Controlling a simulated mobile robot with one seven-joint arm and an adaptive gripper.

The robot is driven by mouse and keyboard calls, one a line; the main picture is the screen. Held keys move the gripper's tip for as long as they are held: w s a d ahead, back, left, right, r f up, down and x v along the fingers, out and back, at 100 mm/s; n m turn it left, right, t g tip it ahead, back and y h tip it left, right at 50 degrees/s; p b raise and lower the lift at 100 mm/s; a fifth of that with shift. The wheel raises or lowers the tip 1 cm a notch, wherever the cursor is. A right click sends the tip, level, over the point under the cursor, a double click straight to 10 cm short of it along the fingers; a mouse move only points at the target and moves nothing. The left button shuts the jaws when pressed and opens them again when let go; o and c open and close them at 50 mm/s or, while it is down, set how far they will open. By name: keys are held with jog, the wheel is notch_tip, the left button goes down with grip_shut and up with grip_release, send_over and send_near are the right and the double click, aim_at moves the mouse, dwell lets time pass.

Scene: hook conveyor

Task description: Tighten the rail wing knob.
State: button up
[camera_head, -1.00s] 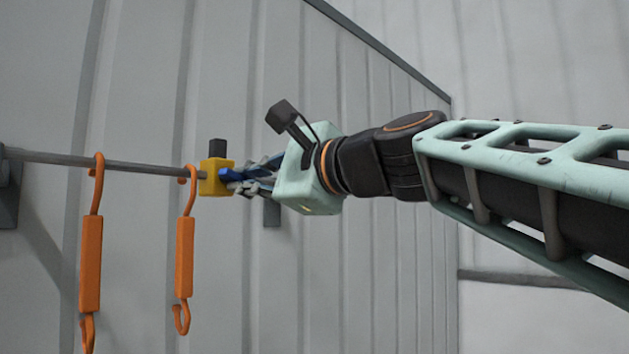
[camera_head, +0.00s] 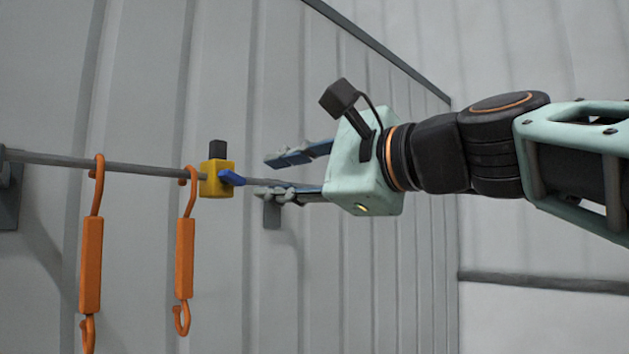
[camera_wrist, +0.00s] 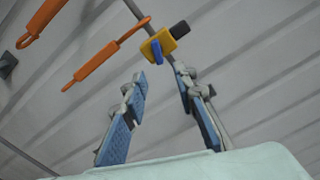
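The blue wing knob (camera_head: 231,178) sticks out from the yellow block (camera_head: 210,187) on the grey rail (camera_head: 135,167) in the head view. The block has a dark cap on top. In the wrist view the knob (camera_wrist: 157,52) and the yellow block (camera_wrist: 166,41) lie beyond my fingertips. My gripper (camera_head: 269,177) is open and empty, to the right of the knob and apart from it. Its blue-padded fingers (camera_wrist: 160,80) are spread wide in the wrist view.
Two orange hooks hang from the rail left of the block, the nearer one (camera_head: 185,258) close beside it and the other (camera_head: 91,265) further left. A dark rail bracket (camera_head: 9,195) is at the far left. The corrugated grey wall stands behind the rail.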

jog(key=v, duration=0.4)
jog(key=shift+s+d+f, duration=0.1)
jog(key=shift+s, duration=0.05)
jog(key=d+f+n+g+h, duration=0.1)
jog(key=d+f+n+h, duration=0.2)
jog(key=f, duration=0.9)
jog(key=d+f+n+g+h, duration=0.15)
jog(key=f+h, duration=0.25)
jog(key=f, duration=0.9)
jog(key=s+d+f+n+g+h, duration=0.1)
jog(key=s+d+f+n+h, duration=0.1)
jog(key=f, duration=0.5)
jog(key=s+d+f+n+g+h, duration=0.1)
jog(key=s+d+f+n+h, duration=0.1)
jog(key=d+f, duration=0.4)
jog(key=s+d+f+n+g+h, duration=0.1)
jog(key=s+d+f, duration=0.4)
jog(key=f, duration=0.5)
jog(key=n+h, duration=0.1)
jog(key=n, duration=0.1)
jog(key=shift+s+n+h, duration=0.2)
jog(key=shift+n+h, duration=0.15)
jog(key=shift+h, duration=0.05)
jog(key=shift+f+g, duration=0.1)
jog(key=shift+g, duration=0.15)
